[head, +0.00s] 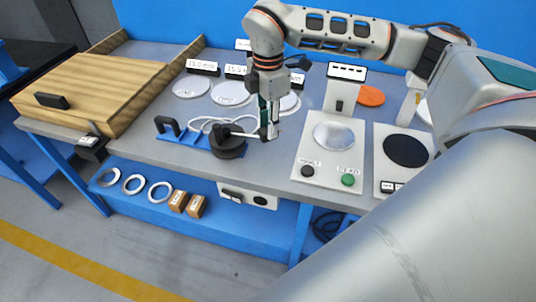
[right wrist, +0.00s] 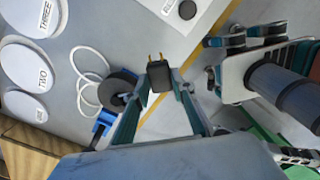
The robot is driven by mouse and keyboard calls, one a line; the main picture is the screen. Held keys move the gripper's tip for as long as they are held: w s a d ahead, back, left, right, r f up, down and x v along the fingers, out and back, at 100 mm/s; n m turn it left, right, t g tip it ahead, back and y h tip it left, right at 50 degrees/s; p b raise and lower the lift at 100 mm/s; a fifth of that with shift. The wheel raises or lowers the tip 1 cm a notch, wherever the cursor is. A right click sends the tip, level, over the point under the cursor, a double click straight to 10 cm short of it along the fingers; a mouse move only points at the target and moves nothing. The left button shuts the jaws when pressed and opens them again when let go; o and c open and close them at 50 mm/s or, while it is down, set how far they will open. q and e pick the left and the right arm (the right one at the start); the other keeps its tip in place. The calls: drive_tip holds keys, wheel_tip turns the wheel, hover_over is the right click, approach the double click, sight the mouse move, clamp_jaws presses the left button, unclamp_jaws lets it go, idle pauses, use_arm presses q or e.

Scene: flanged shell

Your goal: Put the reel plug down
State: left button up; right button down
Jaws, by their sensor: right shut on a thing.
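My right gripper (head: 268,132) points down above the front part of the grey bench, just right of the black reel (head: 228,146). In the right wrist view it is shut on the black reel plug (right wrist: 160,77), whose two brass prongs point away from the palm. In the head view the fingers largely hide the plug. Loops of white cable (right wrist: 90,62) lie beside the reel, which also shows in the right wrist view (right wrist: 122,84). I cannot tell whether the plug touches the bench.
White discs (head: 232,93) with label blocks stand behind. A panel with a grey disc and buttons (head: 331,150) is to the right. A wooden board (head: 95,85) is on the left. A lower blue shelf (head: 140,205) holds rings and small boxes. The bench's front edge is close.

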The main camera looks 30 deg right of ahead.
wheel_tip(320, 180, down, 12)
drive_tip(key=shift+r, duration=0.15)
idle(0.3)
drive_tip(key=shift+f, duration=0.45)
drive_tip(key=shift+f, duration=0.15)
drive_tip(key=c, duration=1.7)
unclamp_jaws()
